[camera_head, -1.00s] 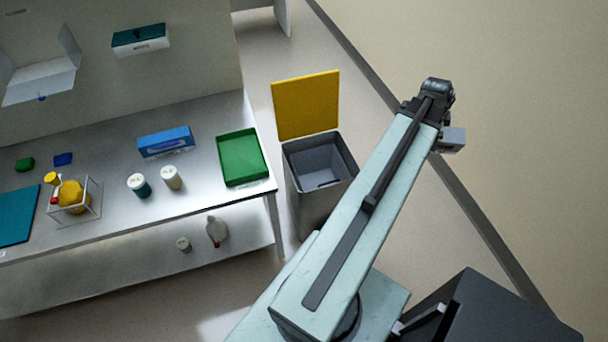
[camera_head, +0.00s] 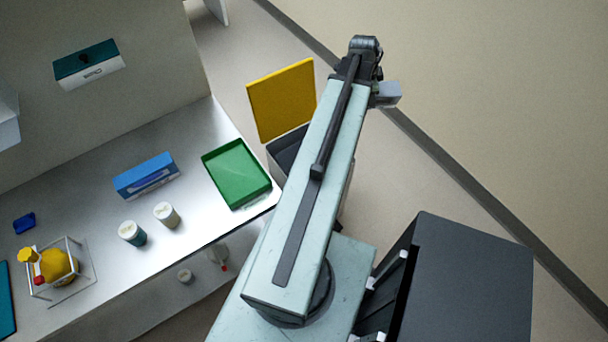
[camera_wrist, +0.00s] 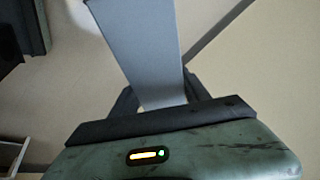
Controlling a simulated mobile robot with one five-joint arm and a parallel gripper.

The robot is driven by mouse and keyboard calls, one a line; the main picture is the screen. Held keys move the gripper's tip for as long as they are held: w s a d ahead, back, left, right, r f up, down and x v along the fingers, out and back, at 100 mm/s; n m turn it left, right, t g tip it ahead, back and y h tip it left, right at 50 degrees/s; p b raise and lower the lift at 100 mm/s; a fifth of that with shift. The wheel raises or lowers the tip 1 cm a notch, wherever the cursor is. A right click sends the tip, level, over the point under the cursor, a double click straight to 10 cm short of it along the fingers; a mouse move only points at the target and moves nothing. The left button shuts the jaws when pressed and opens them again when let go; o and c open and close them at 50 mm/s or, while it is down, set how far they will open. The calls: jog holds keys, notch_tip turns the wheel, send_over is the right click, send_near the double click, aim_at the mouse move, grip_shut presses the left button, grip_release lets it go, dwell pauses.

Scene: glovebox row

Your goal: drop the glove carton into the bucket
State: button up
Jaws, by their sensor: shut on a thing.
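My gripper (camera_wrist: 160,97) is shut on a plain, pale grey-blue, flat-sided carton (camera_wrist: 146,45), which sticks out beyond the fingers in the wrist view. I take it to be the glove carton; no print shows on it. In the head view a small pale grey block (camera_head: 386,94) shows beside the far end of my arm, while the fingers are hidden there. The grey bucket (camera_head: 284,153) stands on the floor right of the bench, its yellow lid (camera_head: 282,100) raised. My arm crosses in front of it and hides much of its opening. The carton is not inside it.
The steel bench (camera_head: 95,215) holds a green tray (camera_head: 237,173), a blue box (camera_head: 146,175), two lidded jars and a wire rack with a yellow bottle (camera_head: 57,265). A teal-and-white box (camera_head: 89,64) hangs on the wall.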

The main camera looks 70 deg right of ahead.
jog(key=w+f+m+b, duration=0.2)
jog(key=w+f+b, duration=0.4)
jog(key=f+b, duration=0.4)
jog(key=w+f+m+g+y+b, duration=0.1)
jog(key=w+f+m+b, duration=0.1)
jog(key=w+f+b, duration=0.4)
jog(key=w+a+f+m+g+b, duration=0.1)
jog(key=w+f+b, duration=0.5)
jog(key=f+b, duration=0.9)
jog(key=shift+f+m, duration=0.5)
jog(key=shift+m, duration=0.2)
notch_tip(320, 180, down, 6)
jog(key=b, duration=0.6)
jog(key=o, duration=1.4)
jog(key=shift+o, duration=0.2)
jog(key=shift+r, duration=0.1)
